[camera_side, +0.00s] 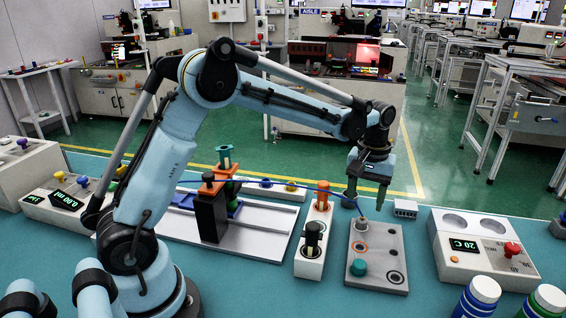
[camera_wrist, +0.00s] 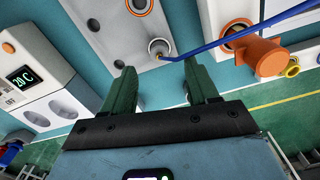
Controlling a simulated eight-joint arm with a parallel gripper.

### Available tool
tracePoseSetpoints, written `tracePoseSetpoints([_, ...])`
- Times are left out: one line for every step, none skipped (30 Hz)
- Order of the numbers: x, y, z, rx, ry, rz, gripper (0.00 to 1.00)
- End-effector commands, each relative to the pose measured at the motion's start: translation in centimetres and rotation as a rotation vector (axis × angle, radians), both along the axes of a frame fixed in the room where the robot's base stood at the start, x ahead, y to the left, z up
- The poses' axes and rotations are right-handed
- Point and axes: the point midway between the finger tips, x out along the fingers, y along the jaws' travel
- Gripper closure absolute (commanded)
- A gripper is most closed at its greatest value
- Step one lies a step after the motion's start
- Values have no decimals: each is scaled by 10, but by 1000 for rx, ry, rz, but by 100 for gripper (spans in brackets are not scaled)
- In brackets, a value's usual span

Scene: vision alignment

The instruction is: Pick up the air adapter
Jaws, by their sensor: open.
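No part is labelled as the air adapter. The likeliest is a small round metal fitting (camera_wrist: 159,47) with a blue hose (camera_wrist: 232,41) running from it, set on the grey plate. The blue hose also shows in the side view (camera_side: 283,184), coming from the left toward my gripper. My gripper (camera_side: 366,203) points down over the back end of the grey plate (camera_side: 390,244). In the wrist view my gripper's (camera_wrist: 161,78) two green fingers are apart with nothing between them. The metal fitting lies just beyond the fingertips, near the middle of the gap.
A white unit with a 20 C display (camera_side: 463,244) is at right. Bottles (camera_side: 478,297) stand front right. A small grey box (camera_side: 405,208) sits behind.

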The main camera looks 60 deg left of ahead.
Motion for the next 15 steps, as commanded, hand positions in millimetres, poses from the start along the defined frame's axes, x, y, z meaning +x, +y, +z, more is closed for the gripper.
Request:
tracePoseSetpoints([0, 0, -3, 0, 0, 0, 41])
tracePoseSetpoints([0, 0, -4, 0, 0, 0, 41])
tracePoseSetpoints([0, 0, -6, 0, 0, 0, 41])
tracePoseSetpoints([0, 0, -8, 0, 0, 0, 41])
tracePoseSetpoints([1, 0, -11, 0, 0, 0, 41])
tracePoseSetpoints([1, 0, -16, 0, 0, 0, 41])
tracePoseSetpoints([2, 0, -20, 0, 0, 0, 41])
tracePoseSetpoints([2, 0, -25, 0, 0, 0, 41])
tracePoseSetpoints([3, 0, -31, 0, 0, 0, 41])
tracePoseSetpoints([3, 0, -35, 0, 0, 0, 41])
tracePoseSetpoints([3, 1, -39, 0, 0, 0, 41])
tracePoseSetpoints([3, 0, -45, 1, -1, 0, 41])
tracePoseSetpoints([3, 0, -48, 1, -1, 0, 41])
tracePoseSetpoints([3, 0, -51, 1, -1, 0, 41])
tracePoseSetpoints([3, 0, -54, 1, -2, 0, 41])
